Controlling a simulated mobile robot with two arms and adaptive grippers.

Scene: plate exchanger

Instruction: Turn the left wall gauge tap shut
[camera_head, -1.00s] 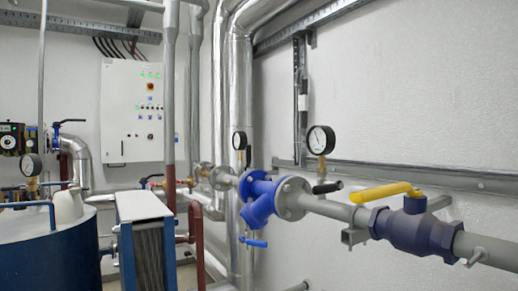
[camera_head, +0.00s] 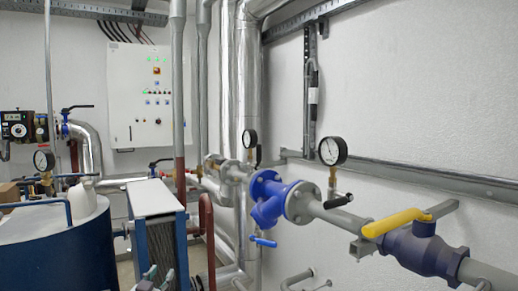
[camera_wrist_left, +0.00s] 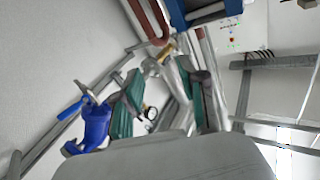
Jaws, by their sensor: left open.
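My left gripper (camera_head: 155,281) shows only as small dark tips at the bottom edge, well below and left of the gauge. In the left wrist view the gripper (camera_wrist_left: 166,104) has its two green-padded fingers apart. A small gauge (camera_wrist_left: 150,112) shows between them in the background; I cannot tell which one. My right gripper is out of view.
A larger gauge (camera_head: 332,150) with a black-handled tap (camera_head: 338,200) stands to the right. The blue flanged valve (camera_head: 268,198) and yellow-handled valve (camera_head: 395,222) sit on the pipe run. A plate exchanger (camera_head: 154,197) and blue tank (camera_head: 60,250) stand left.

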